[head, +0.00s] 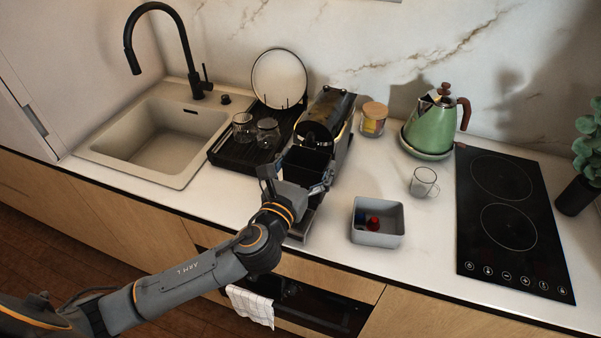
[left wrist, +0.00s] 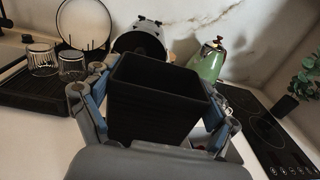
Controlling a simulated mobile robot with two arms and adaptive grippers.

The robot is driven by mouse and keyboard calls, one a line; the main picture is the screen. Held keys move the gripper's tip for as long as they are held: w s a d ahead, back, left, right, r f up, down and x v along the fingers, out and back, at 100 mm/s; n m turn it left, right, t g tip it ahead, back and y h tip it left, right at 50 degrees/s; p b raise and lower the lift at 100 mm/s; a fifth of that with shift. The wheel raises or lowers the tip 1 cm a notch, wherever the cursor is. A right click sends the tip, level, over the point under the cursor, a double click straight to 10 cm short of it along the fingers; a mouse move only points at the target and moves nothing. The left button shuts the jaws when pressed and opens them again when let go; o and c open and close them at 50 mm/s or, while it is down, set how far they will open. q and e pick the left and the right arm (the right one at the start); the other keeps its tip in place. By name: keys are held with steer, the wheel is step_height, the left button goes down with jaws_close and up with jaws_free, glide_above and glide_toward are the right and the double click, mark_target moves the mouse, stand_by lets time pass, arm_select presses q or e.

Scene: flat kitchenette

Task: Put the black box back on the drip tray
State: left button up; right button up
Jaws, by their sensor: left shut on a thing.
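The black box (left wrist: 155,110) is an open-topped dark container, upright between the fingers of my left gripper in the left wrist view. It also shows in the head view (head: 303,166), in front of the coffee machine (head: 328,118). My left gripper (head: 292,182) is shut on the box from its near side. A grey tray-like part (head: 301,228), which looks like the drip tray, shows below the gripper at the machine's front; my gripper and the box hide most of it. I cannot tell the gap between box and tray. My right gripper is not in view.
A black dish rack (head: 228,153) with glasses and a plate stands left of the machine, beside the sink (head: 165,140). A grey open bin (head: 377,238), a glass mug (head: 424,183), a jar (head: 373,120) and a green kettle (head: 434,125) stand right, before the hob (head: 508,220).

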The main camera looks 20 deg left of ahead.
mark_target(302, 165)
arm_select(q)
steer(key=w+f, duration=0.1)
steer(key=w+a+f, duration=0.1)
steer(key=f, duration=0.1)
steer(key=w+a+f, duration=0.1)
steer(key=shift+w+a+f, duration=0.1)
steer(key=shift+w+f, duration=0.15)
steer(key=shift+f, duration=0.15)
steer(key=f, duration=0.1)
steer(key=f+b, duration=0.1)
steer(key=w+f, duration=0.1)
steer(key=f, duration=0.1)
steer(key=shift+a, duration=0.25)
steer(key=shift+f, duration=0.2)
steer(key=shift+f+b, duration=0.15)
steer(key=shift+b, duration=0.2)
steer(key=o, duration=1)
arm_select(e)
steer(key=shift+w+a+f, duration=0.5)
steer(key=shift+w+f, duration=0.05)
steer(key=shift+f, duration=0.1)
